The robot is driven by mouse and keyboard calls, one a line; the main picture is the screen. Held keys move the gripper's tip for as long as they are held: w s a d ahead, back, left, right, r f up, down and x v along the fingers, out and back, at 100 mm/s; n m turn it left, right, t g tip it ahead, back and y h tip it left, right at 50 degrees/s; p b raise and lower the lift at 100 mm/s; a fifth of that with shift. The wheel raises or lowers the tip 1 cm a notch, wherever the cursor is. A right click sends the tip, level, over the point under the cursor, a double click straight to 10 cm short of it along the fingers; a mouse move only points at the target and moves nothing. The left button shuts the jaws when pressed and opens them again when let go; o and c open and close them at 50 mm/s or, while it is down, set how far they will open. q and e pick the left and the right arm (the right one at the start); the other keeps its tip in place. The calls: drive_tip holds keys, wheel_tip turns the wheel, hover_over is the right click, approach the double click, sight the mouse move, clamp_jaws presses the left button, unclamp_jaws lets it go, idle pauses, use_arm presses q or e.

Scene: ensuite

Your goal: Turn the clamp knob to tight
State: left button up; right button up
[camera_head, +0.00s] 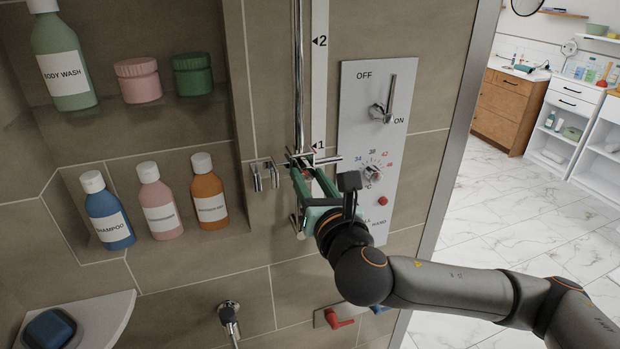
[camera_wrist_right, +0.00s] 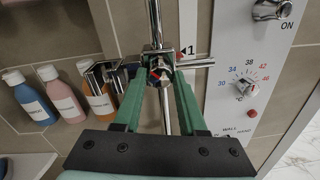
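The clamp knob (camera_wrist_right: 161,76) is a small chrome knob with a red mark, on the chrome slider clamp of the vertical rail (camera_head: 299,70), level with mark 1. In the head view the knob is mostly hidden by my right gripper (camera_head: 303,172). My right gripper has green fingers and points at the clamp. In the right wrist view its fingertips (camera_wrist_right: 161,80) stand apart, one on each side of the knob, with what looks like a small gap. Contact cannot be made out. My left gripper is not in view.
A white control panel (camera_head: 350,95) with a lever and a temperature dial (camera_head: 372,173) is just right of the gripper. Chrome hooks (camera_head: 265,174) are close on the left. Bottles stand in the niche further left. A red lever (camera_head: 338,318) is below.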

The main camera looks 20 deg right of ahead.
clamp_jaws()
drive_tip(key=shift+m, duration=0.3)
drive_tip(key=m, duration=0.3)
drive_tip(key=shift+m, duration=0.4)
drive_tip(key=m, duration=0.4)
drive_tip(key=shift+r, duration=0.1)
drive_tip(key=m, duration=0.4)
drive_tip(key=shift+m, duration=0.4)
drive_tip(key=m, duration=0.4)
drive_tip(key=shift+d+y, duration=0.1)
drive_tip(key=shift+y, duration=0.2)
